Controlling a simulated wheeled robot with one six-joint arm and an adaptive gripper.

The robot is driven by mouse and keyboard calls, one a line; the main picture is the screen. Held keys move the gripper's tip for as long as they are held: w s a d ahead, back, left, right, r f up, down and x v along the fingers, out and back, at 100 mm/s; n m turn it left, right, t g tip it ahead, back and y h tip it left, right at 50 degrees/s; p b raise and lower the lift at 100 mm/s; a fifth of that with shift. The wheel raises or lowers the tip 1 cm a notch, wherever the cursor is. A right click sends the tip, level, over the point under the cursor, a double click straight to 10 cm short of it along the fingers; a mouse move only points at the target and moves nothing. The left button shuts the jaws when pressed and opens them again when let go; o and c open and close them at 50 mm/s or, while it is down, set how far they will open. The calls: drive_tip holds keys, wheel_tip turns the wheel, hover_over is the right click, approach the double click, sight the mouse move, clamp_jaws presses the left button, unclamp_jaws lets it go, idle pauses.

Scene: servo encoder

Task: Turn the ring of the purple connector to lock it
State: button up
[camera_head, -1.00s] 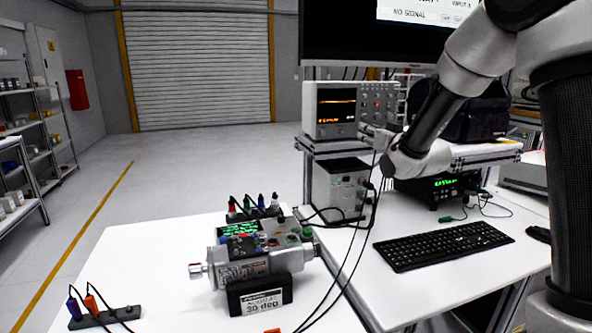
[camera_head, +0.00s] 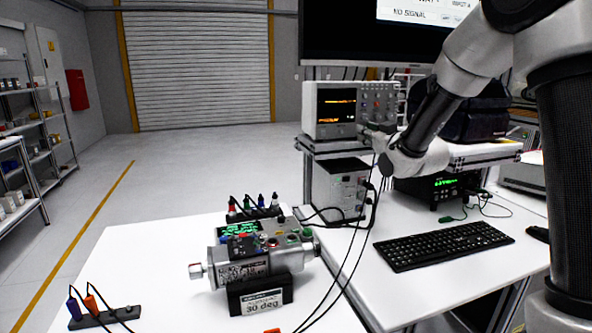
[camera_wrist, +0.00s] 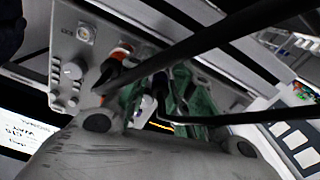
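A blue-violet connector (camera_head: 73,308) stands in the front left rack; at this size I cannot tell which one is the purple connector. Their rings are too small to make out. The grey servo encoder unit (camera_head: 243,268) lies on the white table between the racks. My gripper (camera_head: 372,136) is in front of the oscilloscope, up and to the right of the unit and apart from both racks. Its fingers are too small and cluttered to read. The wrist view shows no clear purple connector.
The oscilloscope (camera_head: 337,110) and a grey box (camera_head: 340,188) stand close to my gripper. Black cables hang between them and the table. A keyboard (camera_head: 443,246) lies on the right. An orange connector (camera_head: 91,304) is in the front left rack.

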drive_tip(key=shift+c, duration=1.4)
drive_tip(key=m, duration=0.4)
drive_tip(key=o, duration=0.6)
